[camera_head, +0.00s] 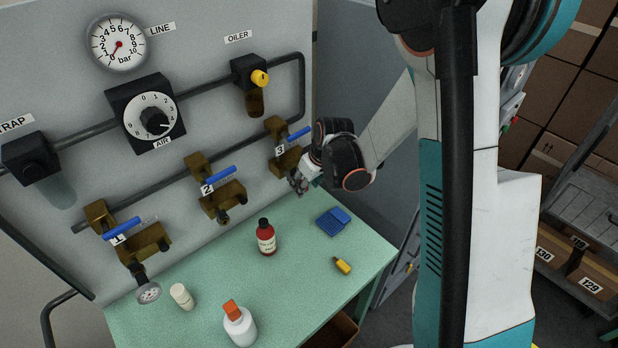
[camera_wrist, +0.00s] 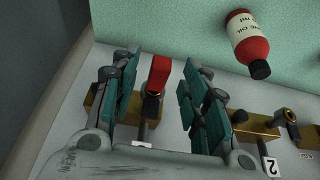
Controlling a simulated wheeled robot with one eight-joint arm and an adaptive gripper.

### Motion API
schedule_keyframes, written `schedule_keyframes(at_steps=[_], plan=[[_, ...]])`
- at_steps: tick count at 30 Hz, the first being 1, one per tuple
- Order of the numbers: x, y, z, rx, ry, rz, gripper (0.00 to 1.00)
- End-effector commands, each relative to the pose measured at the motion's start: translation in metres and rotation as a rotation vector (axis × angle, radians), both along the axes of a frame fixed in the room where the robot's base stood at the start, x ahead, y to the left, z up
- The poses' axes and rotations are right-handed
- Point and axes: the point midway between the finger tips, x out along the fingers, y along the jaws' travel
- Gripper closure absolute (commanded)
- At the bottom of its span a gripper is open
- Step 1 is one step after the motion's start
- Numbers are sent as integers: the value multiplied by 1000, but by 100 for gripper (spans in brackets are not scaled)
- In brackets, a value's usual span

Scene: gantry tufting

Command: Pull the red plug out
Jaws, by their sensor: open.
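The red plug (camera_wrist: 159,75) shows in the wrist view at the outlet of a brass valve (camera_wrist: 150,105). My gripper (camera_wrist: 157,92) is open, with one teal-padded finger on each side of the plug. I see gaps between both fingers and the plug. In the head view my gripper (camera_head: 299,184) is at the outlet end of valve 3 (camera_head: 283,155), above the bench's back right part. The plug is hidden there behind my gripper.
Valve 2 (camera_head: 217,195) and valve 1 (camera_head: 140,245) are further left on the panel. A red oil bottle (camera_head: 266,238), a blue cloth (camera_head: 333,221), a yellow item (camera_head: 342,265) and white bottles stand or lie on the green bench (camera_head: 200,265). Bench space below valve 3 is clear.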

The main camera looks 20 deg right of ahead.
Motion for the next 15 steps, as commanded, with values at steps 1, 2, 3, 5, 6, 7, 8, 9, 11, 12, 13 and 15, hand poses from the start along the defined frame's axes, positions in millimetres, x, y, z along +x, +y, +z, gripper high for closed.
schedule_keyframes(at_steps=[1,2,3,5,6,7,8,9,11,12,13,15], plan=[[1,0,-3,0,0,0,58],[1,1,-4,0,0,0,58],[2,1,-5,0,0,0,58],[2,1,-6,0,0,0,58],[2,1,-6,0,0,0,58],[2,1,-6,0,0,0,58],[2,1,-6,0,0,0,58],[2,1,-6,0,0,0,58],[2,1,-6,0,0,0,58],[2,1,-6,0,0,0,58],[2,1,-6,0,0,0,65],[2,1,-6,0,0,0,81]])
